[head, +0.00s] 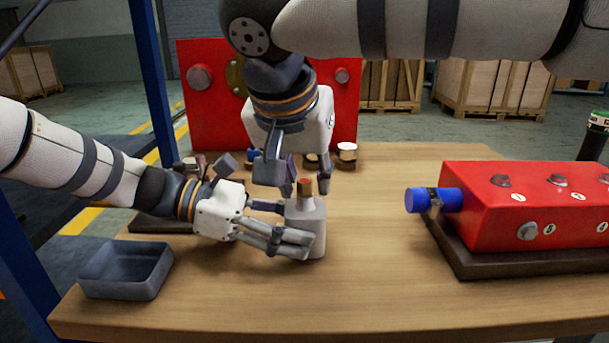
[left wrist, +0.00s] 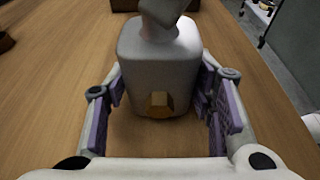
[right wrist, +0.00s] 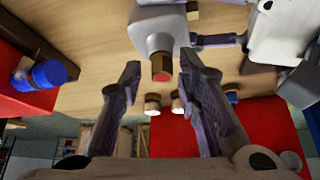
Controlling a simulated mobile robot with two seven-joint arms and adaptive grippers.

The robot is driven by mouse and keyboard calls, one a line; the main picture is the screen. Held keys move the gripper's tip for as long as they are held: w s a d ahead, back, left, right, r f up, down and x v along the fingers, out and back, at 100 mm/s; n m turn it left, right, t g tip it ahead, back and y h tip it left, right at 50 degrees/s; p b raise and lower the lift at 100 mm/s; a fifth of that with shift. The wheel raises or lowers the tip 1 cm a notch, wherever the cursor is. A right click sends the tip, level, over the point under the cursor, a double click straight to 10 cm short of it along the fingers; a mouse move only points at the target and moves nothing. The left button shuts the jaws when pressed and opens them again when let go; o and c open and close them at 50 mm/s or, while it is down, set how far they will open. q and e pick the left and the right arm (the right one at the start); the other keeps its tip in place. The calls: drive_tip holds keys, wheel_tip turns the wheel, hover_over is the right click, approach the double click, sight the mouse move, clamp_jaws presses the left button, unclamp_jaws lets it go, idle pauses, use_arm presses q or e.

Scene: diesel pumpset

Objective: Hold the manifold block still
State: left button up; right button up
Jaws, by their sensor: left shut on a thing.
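The manifold block, a light grey block (head: 312,232) with a red-topped brass fitting (head: 305,187), stands upright on the wooden table. My left gripper (head: 290,225) is shut on it from the left, with fingers along both sides. In the left wrist view the block (left wrist: 160,60) sits between the fingers, a brass hex fitting (left wrist: 159,104) facing the camera. My right gripper (head: 284,183) points down just behind and above the block. In the right wrist view its fingers are apart and empty, with the red-topped fitting (right wrist: 161,68) just ahead of the tips.
A grey open tray (head: 125,292) is at the front left. A red box with a blue cap (head: 432,199) stands on a dark base at the right. An upright red panel (head: 200,120) is behind, with several small caps (head: 346,153) before it. The front middle is clear.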

drive_tip(key=m, duration=0.1)
drive_tip(key=m+g+h, duration=0.1)
drive_tip(key=m, duration=0.1)
drive_tip(key=m+h, duration=0.1)
drive_tip(key=m, duration=0.1)
drive_tip(key=shift+a, duration=0.25)
clamp_jaws()
drive_tip(key=n+y, duration=0.1)
drive_tip(key=n, duration=0.1)
drive_tip(key=n+t, duration=0.1)
drive_tip(key=n, duration=0.1)
drive_tip(key=shift+d+n+y, duration=0.3)
drive_tip(key=shift+d+y, duration=0.05)
drive_tip(key=shift+y, duration=0.05)
drive_tip(key=n+y, duration=0.1)
drive_tip(key=n, duration=0.2)
drive_tip(key=shift+d+y, duration=0.1)
drive_tip(key=shift+y, duration=0.3)
drive_tip(key=n+y, duration=0.1)
drive_tip(key=n, duration=0.2)
drive_tip(key=shift+n+y, duration=0.3)
drive_tip(key=shift+y, duration=0.1)
drive_tip(key=shift+n, duration=0.3)
